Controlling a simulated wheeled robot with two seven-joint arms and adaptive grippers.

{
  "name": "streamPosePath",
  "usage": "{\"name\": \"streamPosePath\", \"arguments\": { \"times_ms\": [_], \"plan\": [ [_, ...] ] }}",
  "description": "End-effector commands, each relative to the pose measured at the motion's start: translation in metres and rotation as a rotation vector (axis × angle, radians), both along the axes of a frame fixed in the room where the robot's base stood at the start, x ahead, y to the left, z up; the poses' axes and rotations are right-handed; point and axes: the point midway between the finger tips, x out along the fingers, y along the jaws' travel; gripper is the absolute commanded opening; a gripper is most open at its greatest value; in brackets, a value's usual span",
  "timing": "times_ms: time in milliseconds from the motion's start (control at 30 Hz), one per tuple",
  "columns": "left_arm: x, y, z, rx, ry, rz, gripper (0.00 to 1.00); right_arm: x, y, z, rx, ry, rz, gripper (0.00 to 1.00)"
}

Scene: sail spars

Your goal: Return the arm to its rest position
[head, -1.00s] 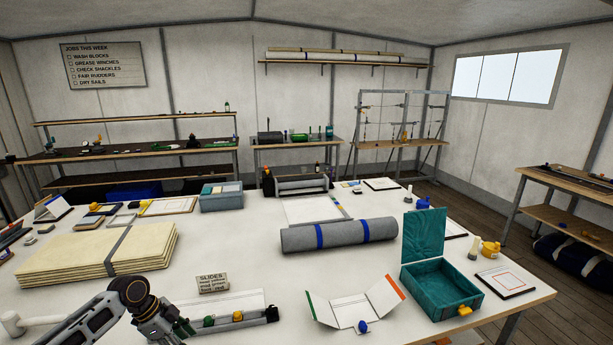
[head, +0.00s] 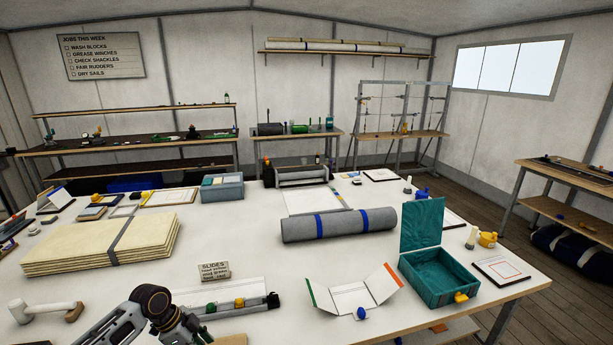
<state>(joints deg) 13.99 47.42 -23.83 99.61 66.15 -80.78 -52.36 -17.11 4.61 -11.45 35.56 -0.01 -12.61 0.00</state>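One of my arms (head: 150,310) comes in at the bottom left of the head view. Its wrist is bent beside the grey track (head: 240,309) with green and yellow sliders. The end of this arm is cut off by the lower frame edge, so its fingers do not show. No other arm of mine is in view. No held object is visible.
On the white table (head: 300,270) lie a mallet (head: 40,310), a folded cream stack (head: 100,245), a SLIDES sign (head: 213,271), a grey roll (head: 338,224), an open folder (head: 352,293) and an open teal box (head: 438,275). Bare tabletop shows around the sign.

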Motion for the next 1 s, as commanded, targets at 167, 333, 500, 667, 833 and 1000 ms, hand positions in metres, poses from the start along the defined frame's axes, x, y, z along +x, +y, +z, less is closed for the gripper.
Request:
{"name": "streamPosePath", "arguments": {
  "times_ms": [167, 333, 500, 667, 833, 1000],
  "plan": [
    [-0.024, -0.034, -0.017, 0.006, 0.015, 0.034, 0.46, 0.000, 0.000, 0.000, 0.000, 0.000, 0.000, 0.40],
    [-0.049, -0.064, -0.027, 0.017, 0.020, 0.097, 0.46, 0.000, 0.000, 0.000, 0.000, 0.000, 0.000, 0.40],
    [-0.071, -0.088, -0.032, 0.022, 0.019, 0.179, 0.46, -0.001, 0.000, 0.000, 0.000, 0.001, 0.000, 0.40],
    [-0.090, -0.104, -0.031, 0.026, 0.015, 0.275, 0.46, -0.002, 0.000, 0.000, 0.000, 0.002, 0.000, 0.40],
    [-0.110, -0.115, -0.027, 0.028, 0.012, 0.397, 0.46, -0.002, 0.000, 0.000, 0.000, 0.002, 0.000, 0.40],
    [-0.128, -0.118, -0.020, 0.031, 0.009, 0.539, 0.46, -0.002, 0.000, 0.000, 0.000, 0.002, 0.000, 0.40]
  ]
}}
